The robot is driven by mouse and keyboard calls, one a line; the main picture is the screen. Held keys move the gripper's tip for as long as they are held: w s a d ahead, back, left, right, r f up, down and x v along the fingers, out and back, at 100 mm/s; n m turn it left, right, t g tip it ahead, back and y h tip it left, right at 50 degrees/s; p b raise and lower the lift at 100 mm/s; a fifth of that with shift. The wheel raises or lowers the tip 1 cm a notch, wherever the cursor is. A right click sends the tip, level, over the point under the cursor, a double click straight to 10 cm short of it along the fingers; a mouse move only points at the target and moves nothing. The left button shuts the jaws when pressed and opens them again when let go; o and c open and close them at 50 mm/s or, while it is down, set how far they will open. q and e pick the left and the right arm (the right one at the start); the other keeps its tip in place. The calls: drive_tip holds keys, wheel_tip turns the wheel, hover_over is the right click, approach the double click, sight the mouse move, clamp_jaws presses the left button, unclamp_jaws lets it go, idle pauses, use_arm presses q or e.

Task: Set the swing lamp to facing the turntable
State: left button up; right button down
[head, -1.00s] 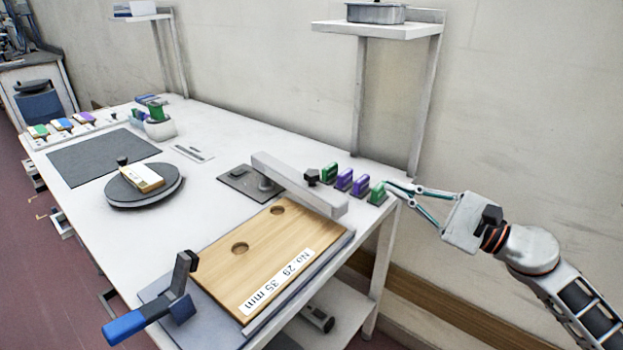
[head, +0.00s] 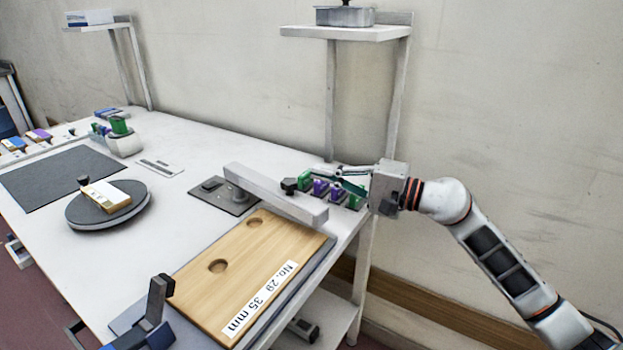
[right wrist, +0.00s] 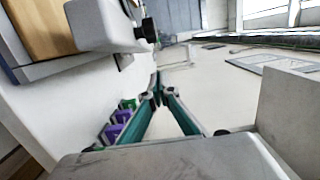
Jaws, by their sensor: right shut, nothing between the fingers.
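The swing lamp (head: 285,197) is a long pale-grey bar on a post on a dark base plate. Its long end points right, over the far edge of the wooden board, away from the turntable. A dark knob (head: 290,186) is on its far side; the lamp end (right wrist: 105,28) and knob (right wrist: 149,30) also show in the right wrist view. The turntable (head: 108,208) is a dark round disc at left, carrying a small yellow-and-white block. My right gripper (head: 322,171) is shut and empty, above the coloured blocks, to the right of the knob and apparently apart from it. My left gripper is out of view.
Several green and purple blocks (head: 337,191) stand under my right gripper. The wooden board (head: 235,265) lies at the front, with a dark upright lever (head: 158,300) beside it. A shelf (head: 345,33) rises behind. Tabletop between turntable and lamp is largely clear.

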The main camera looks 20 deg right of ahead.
use_arm(q)
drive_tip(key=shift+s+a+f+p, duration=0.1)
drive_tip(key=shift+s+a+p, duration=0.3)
drive_tip(key=shift+p, duration=0.2)
use_arm(e)
drive_tip(key=a, duration=0.1)
drive_tip(key=s+a, duration=0.1)
drive_tip(key=a, duration=0.1)
drive_tip(key=shift+s+a, duration=0.35)
drive_tip(key=shift+s, duration=0.05)
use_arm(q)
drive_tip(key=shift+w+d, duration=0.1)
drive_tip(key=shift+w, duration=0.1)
